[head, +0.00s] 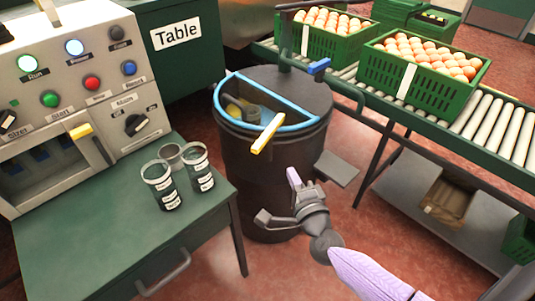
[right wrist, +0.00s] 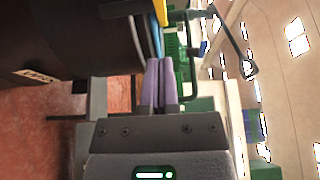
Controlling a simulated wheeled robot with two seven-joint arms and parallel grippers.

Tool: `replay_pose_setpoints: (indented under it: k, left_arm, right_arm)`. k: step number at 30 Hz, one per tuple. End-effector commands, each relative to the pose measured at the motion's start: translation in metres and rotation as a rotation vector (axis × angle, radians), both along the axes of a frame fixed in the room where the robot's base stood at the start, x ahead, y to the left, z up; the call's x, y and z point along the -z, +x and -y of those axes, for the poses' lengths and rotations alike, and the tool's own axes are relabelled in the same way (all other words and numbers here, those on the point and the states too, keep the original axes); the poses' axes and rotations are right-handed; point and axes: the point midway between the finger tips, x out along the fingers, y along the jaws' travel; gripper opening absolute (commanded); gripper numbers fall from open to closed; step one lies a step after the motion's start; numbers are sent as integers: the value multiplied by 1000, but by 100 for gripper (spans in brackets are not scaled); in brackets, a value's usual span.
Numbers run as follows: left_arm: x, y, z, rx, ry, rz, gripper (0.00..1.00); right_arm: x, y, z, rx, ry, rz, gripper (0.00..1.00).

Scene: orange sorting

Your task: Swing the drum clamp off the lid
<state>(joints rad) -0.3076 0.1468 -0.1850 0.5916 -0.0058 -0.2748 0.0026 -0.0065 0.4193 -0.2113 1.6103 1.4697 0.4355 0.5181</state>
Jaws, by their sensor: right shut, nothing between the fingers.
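The dark drum (head: 265,165) stands in the middle of the head view. Its dark lid (head: 300,88) has a blue-rimmed half-round opening, with a yellow handle (head: 268,133) at the front edge. My left gripper is out of view.
A control panel (head: 65,90) and a green table (head: 110,235) with several labelled cups (head: 160,185) stand at left. A roller conveyor (head: 485,115) with green crates (head: 415,85) of oranges or eggs runs behind right. Red floor is clear at front right of the drum.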

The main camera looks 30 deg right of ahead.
Motion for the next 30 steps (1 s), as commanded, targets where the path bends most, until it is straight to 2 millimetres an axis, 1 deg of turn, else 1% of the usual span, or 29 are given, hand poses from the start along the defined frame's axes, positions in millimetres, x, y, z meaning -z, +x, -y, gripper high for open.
replay_pose_setpoints:
  k: [1, 3, 8, 9, 13, 18, 30]
  left_arm:
    - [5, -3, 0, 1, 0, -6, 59]
    - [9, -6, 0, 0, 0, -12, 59]
    - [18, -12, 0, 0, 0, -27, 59]
    - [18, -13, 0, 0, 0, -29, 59]
    - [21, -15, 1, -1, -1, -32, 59]
    - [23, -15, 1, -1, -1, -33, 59]
    - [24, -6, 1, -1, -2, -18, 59]
  right_arm:
    - [2, 11, 2, 1, 1, 2, 0]
    - [3, 27, 5, 1, 1, 1, 0]
    - [3, 60, 11, 2, 0, 2, 0]
    - [2, 66, 4, 1, 2, 1, 0]
    - [2, 81, -7, 1, 1, 1, 0]
    - [0, 89, -13, 2, 0, 1, 0]
    - [0, 90, -14, 7, 0, 1, 0]
